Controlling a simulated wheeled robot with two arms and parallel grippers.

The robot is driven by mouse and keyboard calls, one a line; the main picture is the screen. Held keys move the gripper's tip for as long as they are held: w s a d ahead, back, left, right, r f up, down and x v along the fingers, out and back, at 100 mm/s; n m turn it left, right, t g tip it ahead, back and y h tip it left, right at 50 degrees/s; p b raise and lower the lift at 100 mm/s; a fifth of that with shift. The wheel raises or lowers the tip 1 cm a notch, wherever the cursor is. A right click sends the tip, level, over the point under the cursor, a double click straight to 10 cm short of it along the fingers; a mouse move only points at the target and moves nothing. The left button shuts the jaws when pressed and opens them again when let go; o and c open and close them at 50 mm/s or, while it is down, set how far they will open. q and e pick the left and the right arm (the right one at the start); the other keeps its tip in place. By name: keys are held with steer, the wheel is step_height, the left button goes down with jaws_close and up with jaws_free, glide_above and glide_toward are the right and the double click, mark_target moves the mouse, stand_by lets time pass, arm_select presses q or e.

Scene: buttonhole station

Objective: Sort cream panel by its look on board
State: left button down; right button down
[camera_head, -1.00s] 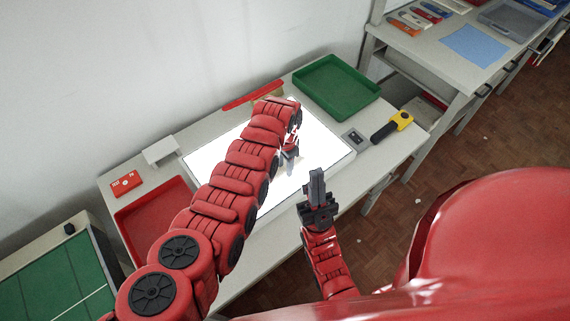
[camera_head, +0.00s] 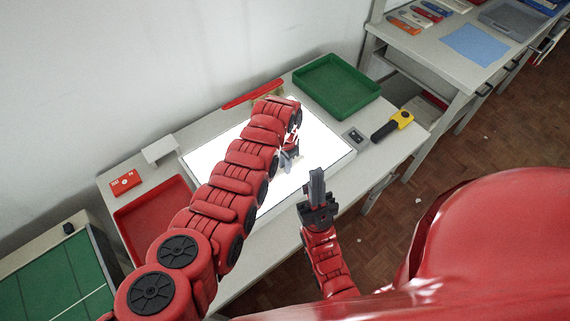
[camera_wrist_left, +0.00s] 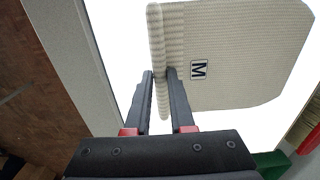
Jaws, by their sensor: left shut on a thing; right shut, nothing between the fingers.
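The cream panel (camera_wrist_left: 240,55) fills the upper right of the left wrist view. It is ribbed cloth with a rolled edge at its left and a dark "M" label. My left gripper (camera_wrist_left: 160,78) is shut on this rolled edge. In the head view my left gripper (camera_head: 288,158) is low over the bright white board (camera_head: 330,144), and only a small tan bit of the panel (camera_head: 297,160) shows beside it; my arm hides the rest. My right gripper (camera_head: 316,182) is shut and empty, off the table's front edge.
A green tray (camera_head: 338,112) stands at the back right and a red tray (camera_head: 150,240) at the front left. A yellow and black tool (camera_head: 392,124) lies at the right. A small red box (camera_head: 125,183) and a white block (camera_head: 160,150) are at the left.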

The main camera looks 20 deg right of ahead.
stand_by(0.3)
arm_select(q)
steer(key=shift+r+p, duration=1.75)
steer(key=shift+r, duration=0.75)
